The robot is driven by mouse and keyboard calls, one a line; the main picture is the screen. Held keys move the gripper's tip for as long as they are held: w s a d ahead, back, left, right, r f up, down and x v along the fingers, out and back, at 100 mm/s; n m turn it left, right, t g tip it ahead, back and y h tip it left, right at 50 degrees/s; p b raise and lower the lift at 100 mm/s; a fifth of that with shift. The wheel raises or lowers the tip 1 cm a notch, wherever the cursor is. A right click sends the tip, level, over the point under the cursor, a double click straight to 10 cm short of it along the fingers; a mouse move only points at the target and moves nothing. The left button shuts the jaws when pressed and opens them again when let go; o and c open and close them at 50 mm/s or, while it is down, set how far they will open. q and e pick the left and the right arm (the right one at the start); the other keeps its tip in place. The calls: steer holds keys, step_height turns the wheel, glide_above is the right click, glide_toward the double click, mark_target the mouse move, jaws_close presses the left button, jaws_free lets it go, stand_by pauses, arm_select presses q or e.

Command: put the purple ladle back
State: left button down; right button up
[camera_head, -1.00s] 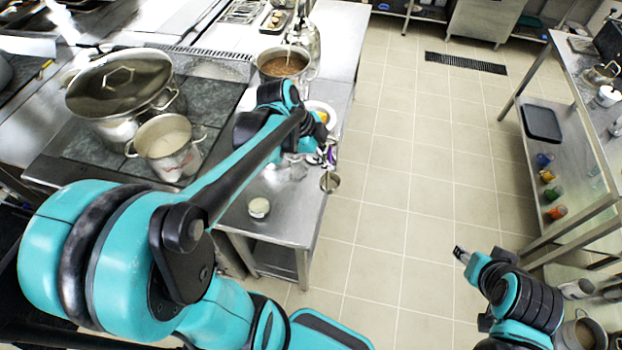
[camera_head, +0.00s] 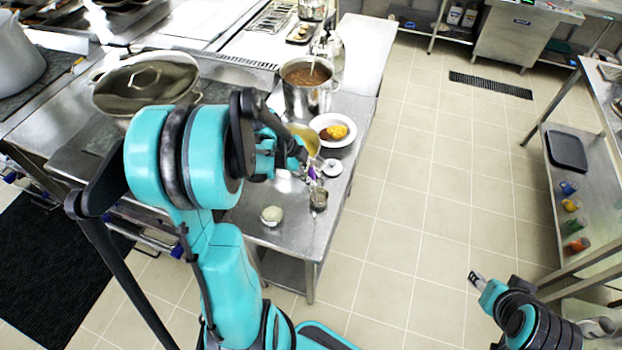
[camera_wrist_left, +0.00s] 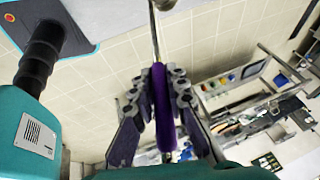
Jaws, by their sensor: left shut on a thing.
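My left gripper (camera_head: 306,172) is shut on the purple handle of the ladle (camera_wrist_left: 163,108), as the left wrist view shows. The ladle's steel shaft runs up that view to its bowl at the top edge. In the head view the ladle's steel bowl (camera_head: 318,199) hangs at the right edge of the steel counter (camera_head: 290,238); whether it touches the counter cannot be told. My arm partly hides the handle there. My right gripper (camera_head: 476,279) is over the floor at the lower right, empty, its fingers too small to judge.
A pot of brown soup (camera_head: 307,80) stands behind the left gripper, with a plate of food (camera_head: 334,131) nearby. A small pale jar (camera_head: 271,215) stands at the counter's front. A big lidded pot (camera_head: 146,85) is left. A shelf table (camera_head: 590,180) stands right, with open floor between.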

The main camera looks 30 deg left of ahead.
arm_select(q)
steer(key=shift+w+f, duration=0.1)
steer(key=shift+f, duration=0.7)
steer(key=shift+f, duration=0.15)
steer(key=c, duration=1.5)
jaws_free()
